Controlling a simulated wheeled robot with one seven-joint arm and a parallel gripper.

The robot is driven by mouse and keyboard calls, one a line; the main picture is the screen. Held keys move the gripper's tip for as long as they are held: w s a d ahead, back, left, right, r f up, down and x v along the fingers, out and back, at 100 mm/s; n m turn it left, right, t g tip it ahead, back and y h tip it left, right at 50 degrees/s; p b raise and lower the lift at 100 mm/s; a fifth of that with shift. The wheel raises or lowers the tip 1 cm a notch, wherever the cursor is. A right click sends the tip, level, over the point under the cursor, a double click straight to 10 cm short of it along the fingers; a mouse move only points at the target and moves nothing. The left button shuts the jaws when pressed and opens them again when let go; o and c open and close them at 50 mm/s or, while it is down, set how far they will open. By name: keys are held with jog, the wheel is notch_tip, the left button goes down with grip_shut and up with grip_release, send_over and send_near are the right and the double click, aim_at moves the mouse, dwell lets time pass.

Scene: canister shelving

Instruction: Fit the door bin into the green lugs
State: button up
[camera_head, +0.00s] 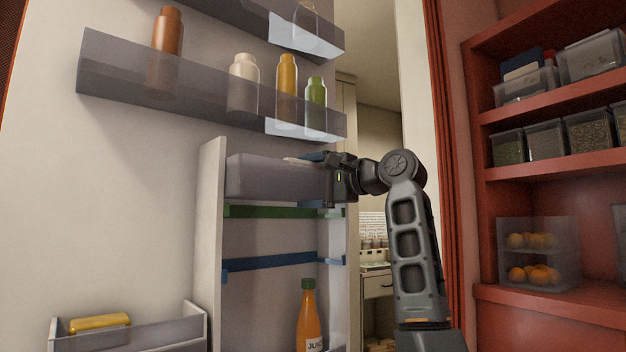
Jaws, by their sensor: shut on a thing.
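The door bin (268,177) is a translucent grey tray between the upright side walls of a white door rack. My gripper (312,160) reaches in from the right and is shut on the bin's upper right rim. The green lugs (270,212) show as a green strip just below the bin, with a short green end at the right. The bin looks very close above the green strip; whether it touches or is seated I cannot tell. My wrist hides the bin's right end.
Blue lugs (270,262) run below the green ones. A juice bottle (310,318) stands at the rack's bottom. A clear bin with bottles (210,88) hangs above. A lower bin (135,338) holds a yellow item. Red shelves (545,195) stand at the right.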

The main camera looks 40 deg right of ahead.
aim_at(320, 196)
jog(key=shift+w+p, duration=1.5)
jog(key=shift+w, duration=1.4)
jog(key=shift+r, duration=0.1)
jog(key=shift+f, duration=0.45)
jog(key=shift+f, duration=0.35)
jog(key=shift+f, duration=0.9)
jog(key=o, duration=1)
jog(key=s+b, duration=0.1)
jog(key=s, duration=0.2)
jog(key=s+d+b, duration=0.1)
jog(key=s, duration=0.2)
jog(key=shift+s+d+f, duration=0.1)
jog(key=shift+s+d, duration=0.05)
jog(key=shift+s, duration=0.7)
jog(key=shift+d, duration=0.1)
